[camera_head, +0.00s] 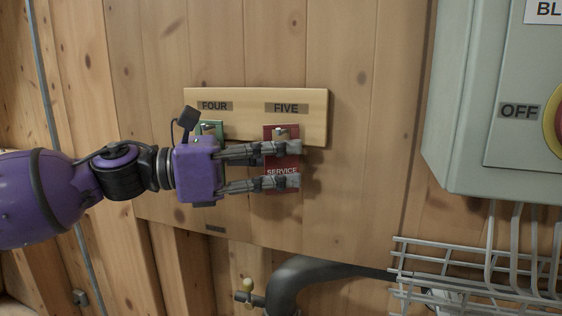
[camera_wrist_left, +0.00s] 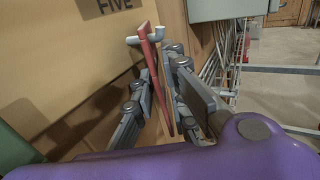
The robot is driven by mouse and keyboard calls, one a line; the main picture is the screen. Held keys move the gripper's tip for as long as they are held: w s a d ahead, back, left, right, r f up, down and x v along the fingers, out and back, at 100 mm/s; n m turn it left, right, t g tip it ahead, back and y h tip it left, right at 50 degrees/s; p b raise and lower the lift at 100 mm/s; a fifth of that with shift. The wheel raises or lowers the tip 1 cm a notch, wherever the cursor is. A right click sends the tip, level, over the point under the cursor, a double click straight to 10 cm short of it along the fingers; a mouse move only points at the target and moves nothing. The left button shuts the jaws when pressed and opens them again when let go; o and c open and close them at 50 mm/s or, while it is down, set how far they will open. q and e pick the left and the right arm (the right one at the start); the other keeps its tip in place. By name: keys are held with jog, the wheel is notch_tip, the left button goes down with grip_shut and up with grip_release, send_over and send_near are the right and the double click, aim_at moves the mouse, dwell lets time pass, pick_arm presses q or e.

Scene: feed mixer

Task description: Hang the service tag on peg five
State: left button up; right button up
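The red service tag (camera_head: 282,168) hangs upright below the FIVE label, its top around peg five (camera_head: 281,132). In the left wrist view the tag (camera_wrist_left: 157,85) shows edge-on, with the metal peg (camera_wrist_left: 157,35) at its top. My left gripper (camera_head: 292,166) reaches in from the left. Two fingers lie in front of the tag; another is on its wall side, seen in the left wrist view. Small gaps show between fingers and tag, so the gripper looks open around it. My right gripper is not in view.
The wooden peg board (camera_head: 250,102) carries FOUR and FIVE labels. A green tag (camera_head: 217,128) hangs at peg four, partly behind my gripper. A grey control box (camera_head: 462,100) stands out at the right. A wire tray (camera_head: 470,275) and a dark pipe (camera_head: 292,280) lie below.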

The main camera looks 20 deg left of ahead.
pick_arm(q)
jog(key=shift+o, duration=0.9)
jog(key=shift+s+a+f, duration=0.15)
jog(key=shift+s+a, duration=0.1)
jog(key=shift+a, duration=0.4)
jog(key=v, duration=1)
jog(key=shift+s+a, duration=0.25)
jog(key=shift+a, duration=0.05)
